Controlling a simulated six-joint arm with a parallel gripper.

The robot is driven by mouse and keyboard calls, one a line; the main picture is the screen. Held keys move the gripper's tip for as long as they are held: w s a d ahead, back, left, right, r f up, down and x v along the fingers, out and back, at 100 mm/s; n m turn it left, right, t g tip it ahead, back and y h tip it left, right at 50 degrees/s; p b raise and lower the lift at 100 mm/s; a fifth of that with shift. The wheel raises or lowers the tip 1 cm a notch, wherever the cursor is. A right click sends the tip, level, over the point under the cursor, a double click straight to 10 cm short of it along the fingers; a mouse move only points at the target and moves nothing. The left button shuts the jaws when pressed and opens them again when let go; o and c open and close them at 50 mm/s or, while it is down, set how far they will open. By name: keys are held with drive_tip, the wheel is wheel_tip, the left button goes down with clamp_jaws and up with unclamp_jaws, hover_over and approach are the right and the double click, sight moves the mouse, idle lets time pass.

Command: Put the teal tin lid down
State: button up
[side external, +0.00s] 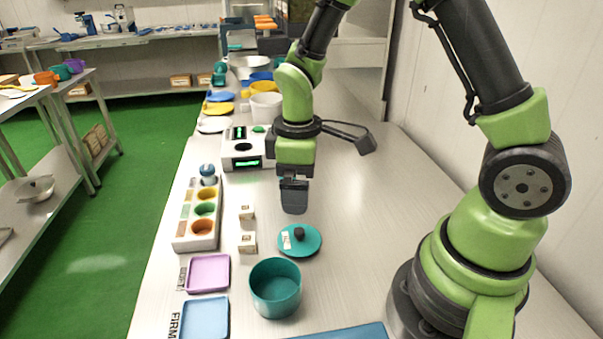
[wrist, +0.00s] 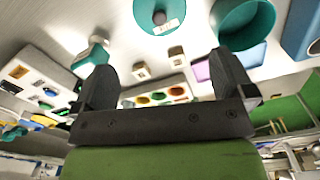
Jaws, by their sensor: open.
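The teal tin lid (side external: 299,241) lies flat on the table, with a dark round knob and a small white label on it. In the wrist view the lid (wrist: 152,14) is at the top, beyond the fingers. The open teal tin (side external: 275,288) stands upright just in front of the lid in the side view; it also shows at the top of the wrist view (wrist: 243,22). My gripper (side external: 293,208) is above the table behind the lid, apart from it. In the wrist view my gripper (wrist: 165,80) is open, with nothing between its fingers.
Two small labelled blocks (side external: 247,243) stand left of the lid. A tray with coloured cups (side external: 204,228), a purple tray (side external: 208,274) and a blue tray (side external: 205,318) line the left edge. A white device (side external: 243,148) stands behind. The table right of the lid is clear.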

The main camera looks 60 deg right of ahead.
drive_tip(key=s+a+r+m+t+y, duration=0.1)
drive_tip(key=s+r+m+t, duration=0.2)
drive_tip(key=r, duration=0.6)
drive_tip(key=s+a+r+m+t+y, duration=0.1)
drive_tip(key=s+r+m+t, duration=0.3)
drive_tip(key=s+r+m, duration=0.3)
drive_tip(key=s+r, duration=0.2)
drive_tip(key=s, duration=0.1)
drive_tip(key=shift+a+r, duration=0.15)
drive_tip(key=shift+r, duration=0.2)
